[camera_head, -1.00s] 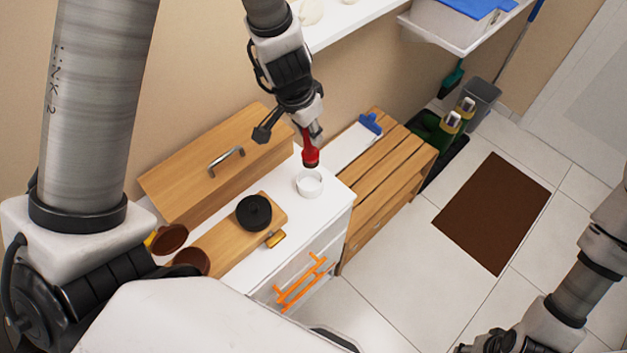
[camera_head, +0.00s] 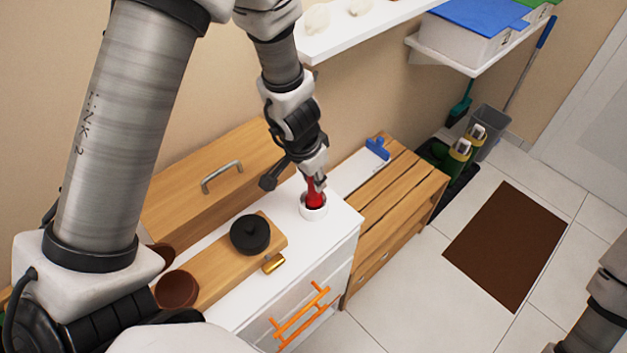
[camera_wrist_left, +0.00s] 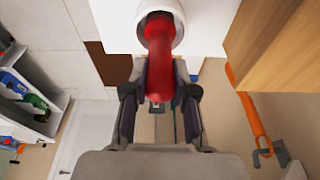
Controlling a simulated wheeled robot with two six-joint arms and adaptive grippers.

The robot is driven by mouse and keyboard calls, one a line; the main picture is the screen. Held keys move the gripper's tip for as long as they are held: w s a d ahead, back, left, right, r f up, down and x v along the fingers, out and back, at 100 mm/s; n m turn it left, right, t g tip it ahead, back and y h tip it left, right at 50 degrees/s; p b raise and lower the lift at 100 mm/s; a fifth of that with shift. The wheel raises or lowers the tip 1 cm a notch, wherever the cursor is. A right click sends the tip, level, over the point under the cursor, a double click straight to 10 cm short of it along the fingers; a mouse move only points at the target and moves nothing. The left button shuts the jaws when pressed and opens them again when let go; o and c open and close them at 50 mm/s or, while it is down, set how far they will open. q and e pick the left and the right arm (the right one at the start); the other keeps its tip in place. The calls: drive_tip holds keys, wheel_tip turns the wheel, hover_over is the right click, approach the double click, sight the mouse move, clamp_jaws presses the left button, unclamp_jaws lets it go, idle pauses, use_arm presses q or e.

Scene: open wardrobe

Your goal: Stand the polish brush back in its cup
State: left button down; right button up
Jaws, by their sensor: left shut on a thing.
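The polish brush (camera_head: 314,190) is red and roughly upright, with its lower end inside the round white cup (camera_head: 314,213) on the white cabinet top. My left gripper (camera_head: 317,179) is above the cup and shut on the brush's upper part. In the left wrist view the red brush (camera_wrist_left: 159,55) runs from between the fingers (camera_wrist_left: 160,88) into the mouth of the cup (camera_wrist_left: 179,12). The brush's lower end is hidden in the cup, so I cannot tell whether it touches the bottom. My right gripper is out of view; only part of that arm shows at lower right.
A wooden board (camera_head: 219,272) with a black round tin (camera_head: 250,235) lies left of the cup. A wooden box with a metal handle (camera_head: 221,177) stands behind. Orange drawer handles (camera_head: 302,318) stick out in front. A slatted bench (camera_head: 396,205) stands to the right; a white shelf (camera_head: 355,30) is above.

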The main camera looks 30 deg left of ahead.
use_arm(q)
drive_tip(key=shift+f+b, duration=0.2)
drive_tip(key=shift+b, duration=0.1)
drive_tip(key=c, duration=0.9)
unclamp_jaws()
drive_tip(key=p+v, duration=0.9)
drive_tip(key=v, duration=0.3)
drive_tip(key=shift+s+r+p, duration=0.15)
drive_tip(key=shift+r+p, duration=0.1)
drive_tip(key=shift+p, duration=0.1)
drive_tip(key=shift+f, duration=0.1)
